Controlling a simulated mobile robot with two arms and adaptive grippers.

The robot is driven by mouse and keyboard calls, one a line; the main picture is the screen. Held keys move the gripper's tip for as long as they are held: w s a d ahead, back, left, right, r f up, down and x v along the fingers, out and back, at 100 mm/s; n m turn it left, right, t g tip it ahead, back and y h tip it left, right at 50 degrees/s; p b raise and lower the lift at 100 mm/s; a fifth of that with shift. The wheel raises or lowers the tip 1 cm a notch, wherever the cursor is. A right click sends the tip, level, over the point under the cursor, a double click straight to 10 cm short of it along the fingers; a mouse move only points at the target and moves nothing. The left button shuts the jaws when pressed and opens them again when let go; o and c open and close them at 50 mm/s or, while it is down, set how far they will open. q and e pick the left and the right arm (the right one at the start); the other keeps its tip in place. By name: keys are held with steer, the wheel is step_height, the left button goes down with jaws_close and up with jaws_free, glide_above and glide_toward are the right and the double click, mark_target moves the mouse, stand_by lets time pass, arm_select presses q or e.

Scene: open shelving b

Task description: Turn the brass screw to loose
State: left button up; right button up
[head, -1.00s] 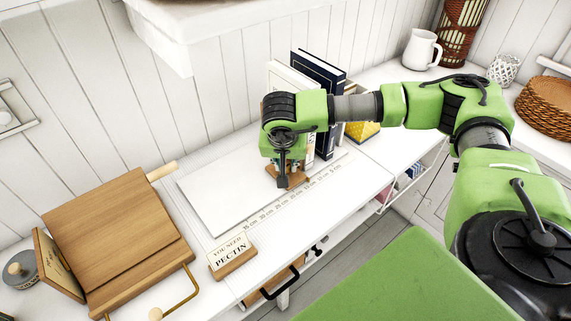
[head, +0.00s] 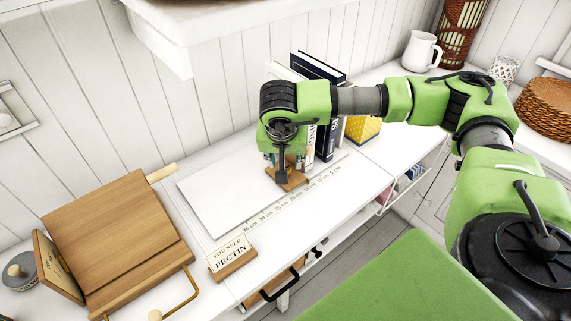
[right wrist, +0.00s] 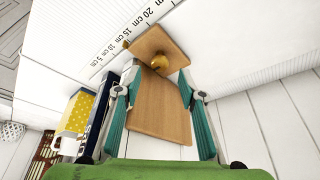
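In the head view the wooden stand (head: 291,180) shows on the white worktop under my right gripper (head: 280,163); the screw is hidden there. My right gripper (right wrist: 160,92) is open, with its teal fingers wide apart and the screw a little beyond the fingertips. I cannot tell whether the fingers touch the wood. My left gripper is not in view.
Upright books (head: 325,130) and a yellow box (head: 362,128) stand close behind and right of the gripper. A pectin sign (head: 231,256) and large wooden press (head: 120,245) are nearer left.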

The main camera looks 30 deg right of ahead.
steer(key=v, duration=0.8)
steer(key=shift+r, duration=0.25)
steer(key=shift+s, duration=0.1)
